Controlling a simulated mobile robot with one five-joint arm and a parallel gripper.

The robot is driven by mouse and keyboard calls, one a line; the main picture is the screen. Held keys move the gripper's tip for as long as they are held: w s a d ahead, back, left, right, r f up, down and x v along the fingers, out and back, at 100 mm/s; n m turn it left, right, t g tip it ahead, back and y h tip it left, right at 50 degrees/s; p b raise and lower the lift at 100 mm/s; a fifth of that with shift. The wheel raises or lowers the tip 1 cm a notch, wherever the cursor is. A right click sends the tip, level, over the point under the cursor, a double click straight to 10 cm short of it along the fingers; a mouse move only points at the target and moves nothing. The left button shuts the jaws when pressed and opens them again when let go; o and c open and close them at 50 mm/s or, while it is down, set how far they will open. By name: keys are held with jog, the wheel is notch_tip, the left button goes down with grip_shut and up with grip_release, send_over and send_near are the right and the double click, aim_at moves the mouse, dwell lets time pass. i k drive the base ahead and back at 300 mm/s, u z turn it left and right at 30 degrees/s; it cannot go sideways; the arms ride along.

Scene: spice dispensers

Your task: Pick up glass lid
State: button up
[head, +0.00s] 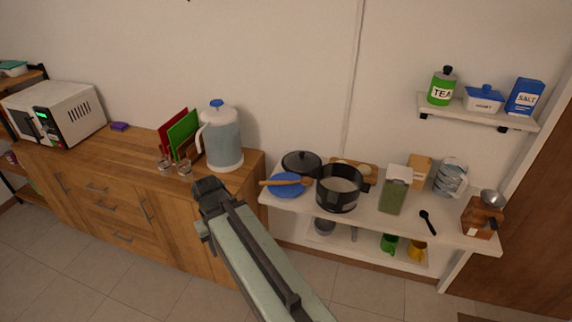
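A dark round lid with a knob (301,161) lies at the back left of the white shelf; it is the only pot lid I make out, and I cannot tell if it is glass. A blue plate and a wooden rolling pin in front partly cover its near edge. My gripper (207,187) is in front of the wooden cabinet's right part, to the left of the lid and well apart from it. I see the gripper from behind, small and dark. Its fingers are not clear, and I see nothing held in it.
A black pot (341,194) stands right of the lid. The rolling pin (284,182) lies across the blue plate (289,191). A green-filled container (395,195) and a black spoon (427,221) are farther right. A tall jug (222,143) and glasses stand on the cabinet.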

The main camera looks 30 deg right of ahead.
aim_at(301, 163)
jog(key=u, duration=0.1)
jog(key=i, duration=1.5)
